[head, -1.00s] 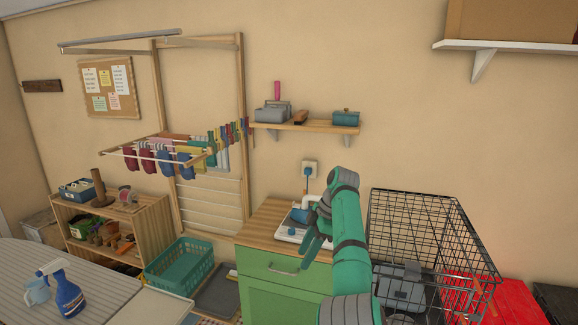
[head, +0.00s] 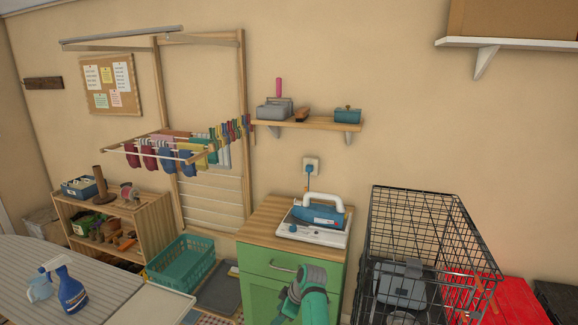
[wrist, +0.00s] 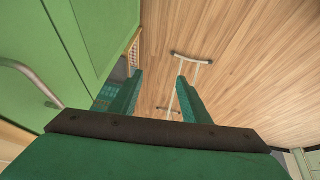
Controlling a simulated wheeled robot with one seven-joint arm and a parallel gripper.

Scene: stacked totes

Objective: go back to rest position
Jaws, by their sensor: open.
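My gripper shows in the wrist view (wrist: 158,95) with its two green fingers apart and nothing between them. In the head view my green arm is low in the picture, in front of the green cabinet (head: 262,262); its fingertips are hard to make out there. The blue and white iron (head: 318,214) rests on a white stand on the cabinet's wooden top, clear of my arm. In the wrist view the cabinet's green front (wrist: 85,40) is close by on the left, with wooden floor ahead.
A black wire crate (head: 425,245) stands right of the cabinet, close to my arm. A teal basket (head: 182,262) is on the left. An ironing board (head: 110,285) with a blue spray bottle (head: 70,290) is at the front left. A wall shelf (head: 310,125) hangs above.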

